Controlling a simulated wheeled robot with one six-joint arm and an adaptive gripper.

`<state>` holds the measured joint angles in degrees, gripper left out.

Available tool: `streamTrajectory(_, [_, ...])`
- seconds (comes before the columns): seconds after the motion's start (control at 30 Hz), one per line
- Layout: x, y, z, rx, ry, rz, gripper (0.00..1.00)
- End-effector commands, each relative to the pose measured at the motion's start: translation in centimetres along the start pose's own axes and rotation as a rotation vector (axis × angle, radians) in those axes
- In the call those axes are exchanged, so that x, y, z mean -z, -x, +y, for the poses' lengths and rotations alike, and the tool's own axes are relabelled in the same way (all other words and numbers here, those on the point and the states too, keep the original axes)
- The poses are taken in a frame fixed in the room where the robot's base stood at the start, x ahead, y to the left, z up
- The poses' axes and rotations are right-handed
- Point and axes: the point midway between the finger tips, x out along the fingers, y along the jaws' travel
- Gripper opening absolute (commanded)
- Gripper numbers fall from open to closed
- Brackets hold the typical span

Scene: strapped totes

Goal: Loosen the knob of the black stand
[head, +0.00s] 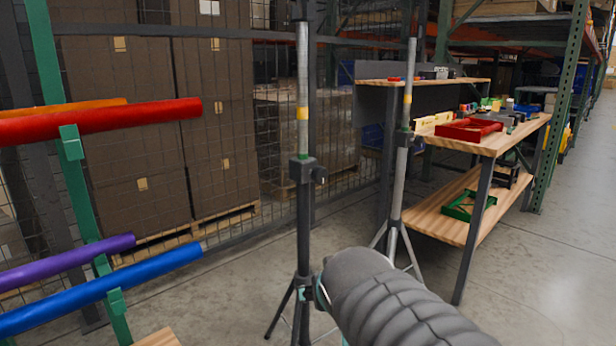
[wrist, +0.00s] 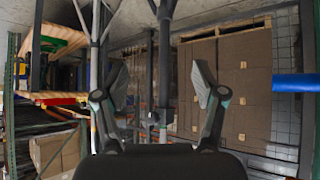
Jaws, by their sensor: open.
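The black stand (head: 305,215) stands upright in the middle of the head view, with a silver upper tube and a yellow band. Its dark knob (head: 319,174) sticks out to the right of the collar. In the wrist view, which looks upside down, the stand's pole (wrist: 165,60) runs between my fingers, and a small knob (wrist: 151,118) shows beside it. My gripper (wrist: 160,95) is open and empty, one finger on each side of the pole in that picture. In the head view my arm largely hides it, low beside the stand. I cannot tell its exact distance from the pole.
A second stand with grey legs (head: 392,235) is behind to the right, near a wooden workbench (head: 500,140) holding a red tray (head: 468,130). A rack with red (head: 110,122), purple and blue tubes (head: 110,289) is at left. Floor at right is clear.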

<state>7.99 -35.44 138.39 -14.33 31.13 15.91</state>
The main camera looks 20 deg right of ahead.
Motion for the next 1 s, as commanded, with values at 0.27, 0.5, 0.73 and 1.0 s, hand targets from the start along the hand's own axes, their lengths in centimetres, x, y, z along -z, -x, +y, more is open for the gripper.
streamTrajectory(0.27, [14.9, -3.7, 6.2, -0.032, -0.133, 0.459, 0.70])
streamTrajectory(0.5, [22.1, -5.6, 9.2, 0.181, -0.157, 0.702, 0.70])
streamTrajectory(0.73, [22.4, -7.5, 11.0, 0.507, -0.177, 0.698, 0.70])
streamTrajectory(1.0, [20.0, -8.0, 12.1, 0.735, -0.216, 0.594, 0.70])
